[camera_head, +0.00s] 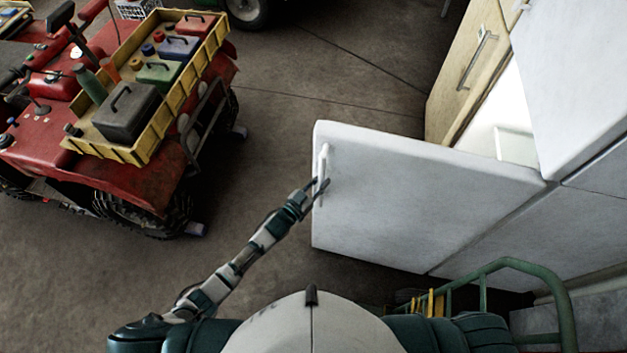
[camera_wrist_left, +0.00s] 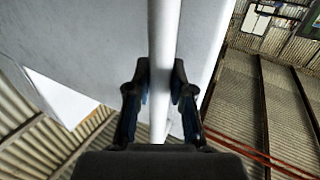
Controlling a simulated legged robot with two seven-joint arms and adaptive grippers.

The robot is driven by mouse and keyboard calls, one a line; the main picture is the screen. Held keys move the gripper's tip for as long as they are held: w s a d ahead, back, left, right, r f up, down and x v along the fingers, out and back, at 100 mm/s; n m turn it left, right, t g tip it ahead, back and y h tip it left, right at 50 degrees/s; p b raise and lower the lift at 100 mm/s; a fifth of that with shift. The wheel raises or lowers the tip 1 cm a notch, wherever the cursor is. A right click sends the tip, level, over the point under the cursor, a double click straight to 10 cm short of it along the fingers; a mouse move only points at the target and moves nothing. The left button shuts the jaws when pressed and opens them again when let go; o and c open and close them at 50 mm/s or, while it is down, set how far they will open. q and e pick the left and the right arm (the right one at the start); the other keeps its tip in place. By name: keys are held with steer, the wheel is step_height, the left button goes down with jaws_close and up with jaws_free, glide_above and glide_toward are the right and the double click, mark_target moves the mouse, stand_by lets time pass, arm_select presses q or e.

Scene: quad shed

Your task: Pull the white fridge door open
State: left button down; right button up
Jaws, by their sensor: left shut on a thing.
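The white fridge door (camera_head: 420,195) stands swung out from the white fridge (camera_head: 575,80), with a bright gap behind it. Its white bar handle (camera_head: 323,165) is near the door's free edge. My left gripper (camera_head: 318,188) is at the handle's lower part. In the left wrist view, the fingers (camera_wrist_left: 160,90) are closed around the white handle (camera_wrist_left: 164,40), with the door's face (camera_wrist_left: 95,50) behind it. The fingertips are partly hidden by the handle. My right gripper does not show in either view.
A red quad bike (camera_head: 110,190) with a yellow tray (camera_head: 165,135) of cans and boxes stands at the left. A green tubular frame (camera_head: 515,265) is at the lower right near the fridge. The concrete floor (camera_head: 300,80) between quad and door is clear.

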arm_select(q)
steer(key=shift+s+r, duration=0.15)
steer(key=shift+r, duration=0.3)
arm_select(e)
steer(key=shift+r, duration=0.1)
arm_select(q)
steer(key=c, duration=1)
jaws_free()
steer(key=shift+d, duration=0.15)
steer(key=shift+c, duration=0.2)
steer(key=shift+s+f, duration=0.1)
steer(key=shift+f, duration=0.05)
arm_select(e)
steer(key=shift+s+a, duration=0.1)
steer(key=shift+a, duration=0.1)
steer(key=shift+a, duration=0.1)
